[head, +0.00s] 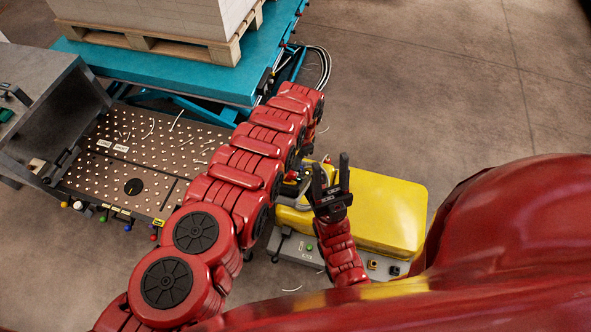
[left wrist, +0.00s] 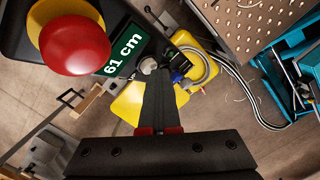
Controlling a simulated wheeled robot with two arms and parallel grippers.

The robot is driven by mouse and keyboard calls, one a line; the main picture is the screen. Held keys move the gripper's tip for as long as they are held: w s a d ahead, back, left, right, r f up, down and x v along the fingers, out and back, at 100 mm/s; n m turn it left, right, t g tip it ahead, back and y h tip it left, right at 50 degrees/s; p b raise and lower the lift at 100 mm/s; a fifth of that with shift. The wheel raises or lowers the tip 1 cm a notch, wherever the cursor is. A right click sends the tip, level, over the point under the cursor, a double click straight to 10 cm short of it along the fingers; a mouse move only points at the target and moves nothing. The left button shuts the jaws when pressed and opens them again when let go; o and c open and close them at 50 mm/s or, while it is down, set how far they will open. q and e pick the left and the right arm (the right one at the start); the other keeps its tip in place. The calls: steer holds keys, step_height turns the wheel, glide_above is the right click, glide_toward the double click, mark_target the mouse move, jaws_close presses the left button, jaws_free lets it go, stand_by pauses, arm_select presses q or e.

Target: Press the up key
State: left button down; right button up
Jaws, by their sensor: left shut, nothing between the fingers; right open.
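In the left wrist view my left gripper (left wrist: 158,75) is shut and empty, its fingers pointing toward the top. A control box with a green display (left wrist: 123,50) reading "61 cm" and a large red mushroom button (left wrist: 75,45) on a yellow collar is at the upper left, beside the fingertips. I cannot make out the up key; the fingers cover part of this area. In the head view my left arm hides its own gripper. My right gripper (head: 330,178) is open and empty, in front of a yellow machine cover (head: 380,210).
A teal lift table (head: 160,72) bears a wooden pallet (head: 185,45) with a pale stack (head: 165,15). A perforated metal plate (head: 150,145) with scattered white strips lies to the left, beside a grey housing (head: 45,95). Cables hang near the lift table. Floor at the upper right is clear.

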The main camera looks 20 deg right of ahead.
arm_select(q)
steer(key=shift+w+d+r+b, duration=0.2)
steer(key=shift+w+b, duration=0.2)
steer(key=shift+b, duration=0.4)
steer(key=shift+w+d+r, duration=0.1)
steer(key=shift+w+r, duration=0.05)
steer(key=shift+r, duration=0.2)
